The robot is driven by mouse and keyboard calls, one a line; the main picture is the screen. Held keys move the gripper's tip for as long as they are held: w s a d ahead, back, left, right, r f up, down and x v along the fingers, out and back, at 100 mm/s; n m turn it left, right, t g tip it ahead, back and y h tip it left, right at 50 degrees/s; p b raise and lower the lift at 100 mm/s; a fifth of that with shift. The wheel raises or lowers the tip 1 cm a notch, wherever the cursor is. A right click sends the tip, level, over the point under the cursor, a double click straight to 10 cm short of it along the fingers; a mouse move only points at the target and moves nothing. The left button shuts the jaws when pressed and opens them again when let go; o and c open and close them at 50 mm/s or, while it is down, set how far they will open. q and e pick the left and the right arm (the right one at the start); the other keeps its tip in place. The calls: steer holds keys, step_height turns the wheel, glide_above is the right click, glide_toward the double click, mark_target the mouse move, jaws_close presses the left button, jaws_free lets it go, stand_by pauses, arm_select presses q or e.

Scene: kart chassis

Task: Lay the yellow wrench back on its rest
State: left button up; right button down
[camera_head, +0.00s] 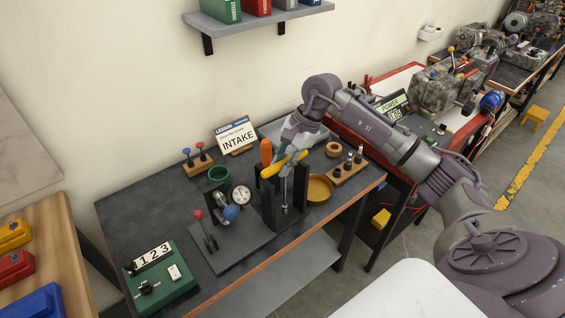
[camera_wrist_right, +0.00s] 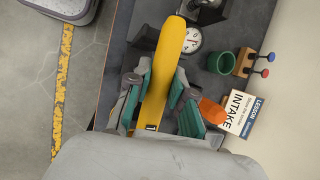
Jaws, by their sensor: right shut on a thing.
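The yellow wrench (camera_head: 284,164) is in my right gripper (camera_head: 290,152), above a black upright stand (camera_head: 269,205) on the dark workbench. In the right wrist view the wrench (camera_wrist_right: 160,70) runs lengthwise between the green-padded fingers of the right gripper (camera_wrist_right: 158,98), which are shut on it. Its far end reaches past the fingertips. I cannot tell whether the wrench touches the stand or which part is its rest. An orange handle (camera_head: 266,152) stands close beside the wrench; it also shows beside the fingers in the wrist view (camera_wrist_right: 212,110). My left gripper is not in view.
Near the stand are a dial gauge (camera_head: 241,194), a green cup (camera_head: 218,174), a yellow-brown bowl (camera_head: 319,189) and a wooden block with small parts (camera_head: 348,170). The INTAKE sign (camera_head: 236,136) stands behind. A green counter box (camera_head: 161,279) is at the bench's left front.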

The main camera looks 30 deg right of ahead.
steer(key=shift+f+b, duration=1.1)
steer(key=shift+f, duration=0.15)
steer(key=c, duration=1.2)
jaws_free()
steer(key=shift+r, duration=0.15)
steer(key=shift+c, duration=0.2)
steer(key=o, duration=0.3)
steer(key=v, duration=1.2)
steer(key=shift+a+r, duration=0.1)
